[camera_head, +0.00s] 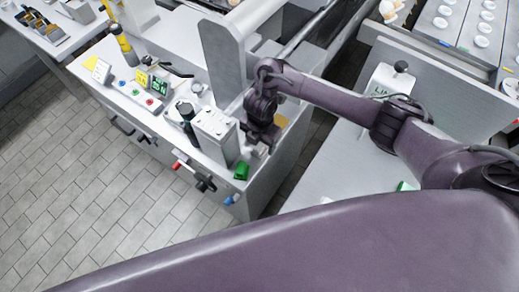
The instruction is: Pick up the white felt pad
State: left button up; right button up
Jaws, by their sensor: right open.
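I cannot make out the white felt pad for certain; it may be hidden or too small to tell. My right gripper (259,150) points down at the right end of the white counter (175,62), beside a white box-shaped unit (215,133). Its jaws are open, but the space between the fingers is hard to see. I cannot tell whether it touches anything. A yellow-tan patch (281,121) shows just right of the gripper. My left gripper is out of view.
A green block (241,171) sits at the counter's front edge, close to the gripper. A dark cylinder (186,112) stands left of the white unit. A tall grey panel (223,62) rises behind. A white container (386,86) stands on the right-hand surface.

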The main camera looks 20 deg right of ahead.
aim_at(260, 144)
jog(key=shift+f, duration=0.7)
jog(key=shift+w+f, duration=0.1)
jog(key=shift+f, duration=0.45)
jog(key=c, duration=1.1)
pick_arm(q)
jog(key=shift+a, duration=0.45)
pick_arm(e)
jog(key=shift+o, duration=0.2)
jog(key=shift+r, duration=0.1)
